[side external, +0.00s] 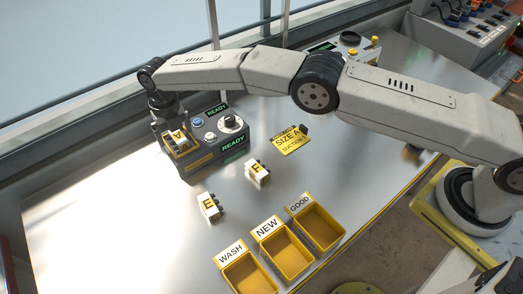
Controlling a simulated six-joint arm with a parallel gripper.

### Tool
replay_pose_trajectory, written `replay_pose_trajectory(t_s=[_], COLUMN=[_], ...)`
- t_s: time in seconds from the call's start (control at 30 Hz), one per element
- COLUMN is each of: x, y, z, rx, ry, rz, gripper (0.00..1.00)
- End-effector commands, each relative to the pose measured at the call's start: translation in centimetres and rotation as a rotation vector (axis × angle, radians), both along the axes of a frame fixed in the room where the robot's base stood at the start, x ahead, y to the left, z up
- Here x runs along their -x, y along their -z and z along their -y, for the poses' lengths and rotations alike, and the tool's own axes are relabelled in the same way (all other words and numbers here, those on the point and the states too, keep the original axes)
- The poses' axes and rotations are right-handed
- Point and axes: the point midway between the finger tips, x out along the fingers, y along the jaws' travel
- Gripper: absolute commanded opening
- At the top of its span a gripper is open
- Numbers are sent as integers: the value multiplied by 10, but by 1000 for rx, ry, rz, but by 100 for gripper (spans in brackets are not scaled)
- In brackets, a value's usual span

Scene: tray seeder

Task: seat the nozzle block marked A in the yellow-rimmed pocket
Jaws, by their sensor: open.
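The block marked A (177,135), white with a yellow face, is at the left end of the grey seeder unit, at the yellow-rimmed pocket (186,152). It looks roughly upright, but I cannot tell whether it sits fully down in the pocket. My gripper (170,130) is directly over the block, pointing down, with its jaws open around or just beside it. The jaws partly hide the block and the far side of the pocket rim.
Two blocks marked E (257,171) (208,206) stand on the bench. The seeder has a knob (230,124) and READY displays (233,144). A yellow SIZE A card (288,140) lies right. The left bench is clear.

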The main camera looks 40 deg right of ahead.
Motion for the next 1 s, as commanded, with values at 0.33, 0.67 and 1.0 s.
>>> replay_pose_trajectory(t_s=[0.33, 0.67, 1.0], x=[-2, -2, -6], y=[-50, -63, -75], z=[1, 2, 15], rx=[-1, 0, -6], ry=[-1, -1, 136], rz=[7, 6, 27], gripper=[100, 100, 100])
